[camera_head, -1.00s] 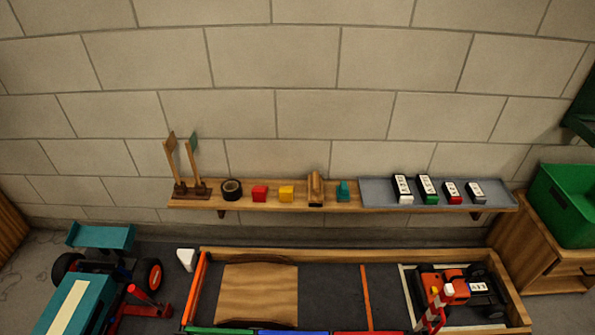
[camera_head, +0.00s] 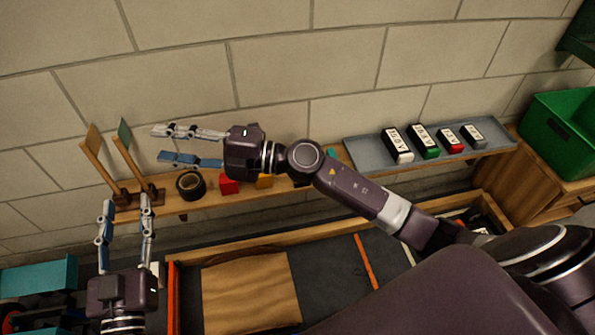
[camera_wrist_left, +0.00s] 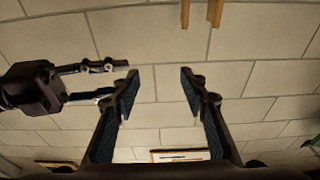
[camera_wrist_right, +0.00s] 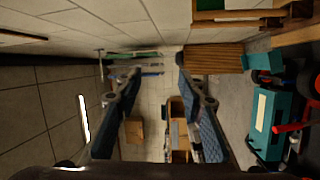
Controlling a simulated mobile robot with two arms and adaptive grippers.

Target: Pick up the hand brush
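No hand brush shows clearly now. A brown wooden item that could be it stood on the wall shelf (camera_head: 172,206) a second ago, between the yellow block and the teal piece. My right arm now covers most of that spot in the head view. My right gripper (camera_head: 160,143) is open and empty, above the shelf's left part, pointing left beside the black tape roll. My left gripper (camera_head: 126,203) is open and empty at the shelf's left end, fingers pointing up near the flag stands. The left wrist view shows my left fingers (camera_wrist_left: 160,75) apart with only wall between them.
Two flags on sticks (camera_head: 100,165) stand at the shelf's left end. A black tape roll (camera_head: 190,185), a red block (camera_head: 229,184) and a yellow block (camera_head: 265,181) follow. Several labelled blocks stand on the grey tray (camera_head: 369,158).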

